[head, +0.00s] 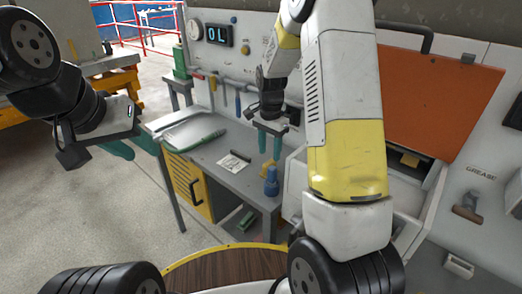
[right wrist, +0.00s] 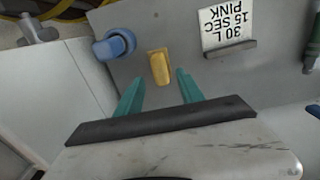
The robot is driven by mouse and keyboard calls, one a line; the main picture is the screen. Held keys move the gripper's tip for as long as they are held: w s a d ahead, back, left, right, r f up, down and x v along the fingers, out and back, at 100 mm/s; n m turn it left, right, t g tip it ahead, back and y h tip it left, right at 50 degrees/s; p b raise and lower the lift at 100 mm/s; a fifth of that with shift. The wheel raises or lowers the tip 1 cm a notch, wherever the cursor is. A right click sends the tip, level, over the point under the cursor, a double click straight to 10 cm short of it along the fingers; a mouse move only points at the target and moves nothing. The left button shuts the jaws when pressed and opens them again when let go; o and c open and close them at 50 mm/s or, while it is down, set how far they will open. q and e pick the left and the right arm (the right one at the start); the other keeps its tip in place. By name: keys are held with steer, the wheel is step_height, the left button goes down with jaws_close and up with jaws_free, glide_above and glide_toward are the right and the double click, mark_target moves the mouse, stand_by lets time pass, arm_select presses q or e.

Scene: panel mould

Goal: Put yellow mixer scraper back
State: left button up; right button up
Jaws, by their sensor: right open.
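In the right wrist view a small yellow piece (right wrist: 159,67), which looks like the scraper, is on the grey bench top (right wrist: 175,35). It lies ahead of and between the teal fingertips of my right gripper (right wrist: 158,88), which is open and empty.
A white card (head: 234,162) lies nearby. A green-handled tool (head: 202,141) is farther left. An open orange lid (head: 435,105) is at the right.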

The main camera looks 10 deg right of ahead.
mark_target(269, 162)
steer(key=s+r+n+t+y, duration=0.1)
steer(key=s+r+n, duration=0.1)
steer(key=s+r, duration=0.5)
steer(key=s+r+n+t, duration=0.2)
steer(key=r, duration=0.8)
steer(key=s+a+r+n+t, duration=0.1)
steer(key=s+r+n, duration=0.1)
steer(key=s, duration=0.5)
steer(key=s+a+r+n+t+y, duration=0.1)
steer(key=s+r+n+t, duration=0.1)
steer(key=s+n, duration=0.3)
steer(key=s, duration=0.3)
steer(key=shift+s+r, duration=0.15)
steer(key=shift+r, duration=0.05)
steer(key=shift+s+a, duration=0.1)
